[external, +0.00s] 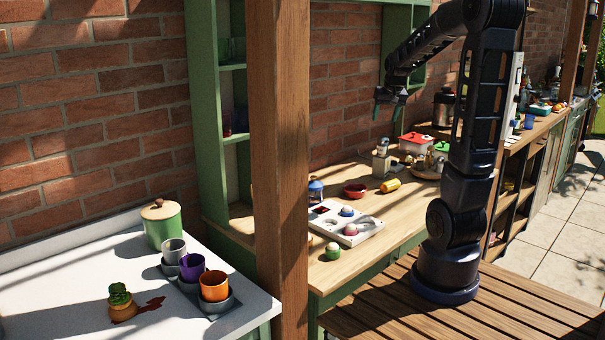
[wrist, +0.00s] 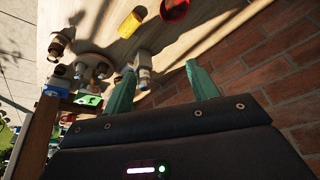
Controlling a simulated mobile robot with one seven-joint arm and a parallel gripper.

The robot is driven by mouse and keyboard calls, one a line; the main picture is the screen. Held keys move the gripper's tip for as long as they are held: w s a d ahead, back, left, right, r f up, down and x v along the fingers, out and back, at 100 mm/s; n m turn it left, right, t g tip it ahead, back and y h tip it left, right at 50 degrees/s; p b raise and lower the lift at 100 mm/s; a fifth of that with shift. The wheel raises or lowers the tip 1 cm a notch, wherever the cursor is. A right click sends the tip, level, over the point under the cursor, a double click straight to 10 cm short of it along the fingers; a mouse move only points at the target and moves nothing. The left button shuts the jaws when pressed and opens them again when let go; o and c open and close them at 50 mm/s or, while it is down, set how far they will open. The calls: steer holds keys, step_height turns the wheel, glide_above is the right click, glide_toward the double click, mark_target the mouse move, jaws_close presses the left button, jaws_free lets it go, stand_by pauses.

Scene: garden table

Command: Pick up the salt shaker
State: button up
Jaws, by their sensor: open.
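A small pale shaker with a grey metal top (external: 382,149), which looks like the salt shaker, stands at the back of the wooden table; a pale block-like item is at its foot. In the wrist view a pale shaker-like item (wrist: 143,64) lies between the fingers, close to the left finger; I cannot tell for certain that it is the same one. My gripper (external: 386,113) is open and empty, above the shaker and apart from it, with its teal fingers spread. The fingers also show in the wrist view (wrist: 161,68).
A yellow container (external: 390,185) lies on its side near a red bowl (external: 355,190). A red lidded box (external: 415,143) and a round tray (external: 427,174) with small items are to the right. The brick wall (external: 335,120) is close behind. Bare tabletop lies in front of the yellow container.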

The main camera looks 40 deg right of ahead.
steer(key=d+f+m+h, duration=0.1)
steer(key=d+f+m, duration=0.15)
steer(key=d, duration=0.65)
steer(key=d+f+m, duration=0.1)
steer(key=d+f, duration=0.3)
steer(key=d, duration=0.5)
steer(key=m+g+h, duration=0.1)
steer(key=m+g, duration=0.1)
steer(key=m, duration=0.1)
glide_toward(441, 159)
steer(key=d, duration=0.2)
steer(key=x, duration=1)
steer(key=shift+w+a+f, duration=0.15)
steer(key=shift+w+f, duration=0.25)
steer(key=c, duration=1.1)
steer(key=shift+r, duration=0.1)
